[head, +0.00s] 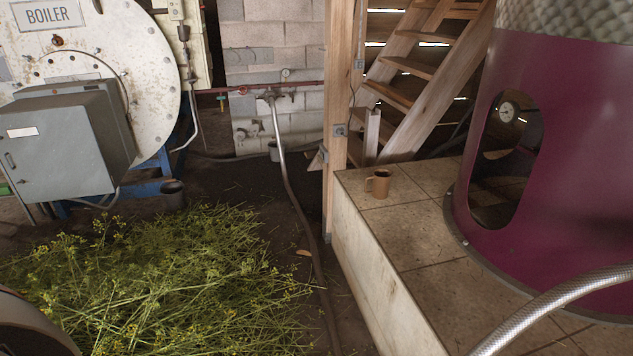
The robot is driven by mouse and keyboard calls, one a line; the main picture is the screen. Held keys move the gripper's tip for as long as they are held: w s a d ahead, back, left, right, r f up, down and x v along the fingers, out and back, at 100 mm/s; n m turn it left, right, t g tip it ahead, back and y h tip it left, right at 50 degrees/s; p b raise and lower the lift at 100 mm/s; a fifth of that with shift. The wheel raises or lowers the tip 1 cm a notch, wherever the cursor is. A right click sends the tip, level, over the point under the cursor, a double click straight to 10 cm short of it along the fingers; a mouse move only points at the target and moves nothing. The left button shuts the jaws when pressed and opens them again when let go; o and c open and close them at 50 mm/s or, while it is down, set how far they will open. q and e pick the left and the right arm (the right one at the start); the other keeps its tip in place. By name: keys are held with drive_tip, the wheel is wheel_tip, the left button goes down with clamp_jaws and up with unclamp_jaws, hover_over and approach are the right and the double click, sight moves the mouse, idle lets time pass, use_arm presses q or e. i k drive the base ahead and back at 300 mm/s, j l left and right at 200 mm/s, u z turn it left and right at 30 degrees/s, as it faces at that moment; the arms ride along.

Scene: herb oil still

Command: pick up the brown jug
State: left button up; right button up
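The brown jug (380,184) stands upright on the tiled ledge (412,248), near the ledge's far left corner. Its handle points to the left. Nothing touches the jug and nothing covers it in the head view. Neither my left gripper nor my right gripper shows in this view.
A purple vessel (580,170) with an oval opening stands right of the jug. A silver hose (540,306) arches over the ledge at lower right. A wooden post (337,120) and stairs (430,85) rise behind. Cut herbs (180,280) cover the floor at left, before the boiler (145,100).

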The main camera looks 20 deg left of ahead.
sight(377, 185)
drive_tip(key=u, duration=0.35)
drive_tip(key=i+j+z, duration=0.1)
drive_tip(key=z, duration=0.35)
drive_tip(key=i+j+z, duration=0.1)
drive_tip(key=j+z, duration=0.15)
drive_tip(key=z, duration=0.15)
drive_tip(key=j+z, duration=0.2)
drive_tip(key=z, duration=0.25)
drive_tip(key=i+j+z, duration=0.1)
drive_tip(key=j+z, duration=0.35)
drive_tip(key=j, duration=0.55)
drive_tip(key=j+z, duration=0.15)
drive_tip(key=j, duration=0.8)
drive_tip(key=k, duration=0.05)
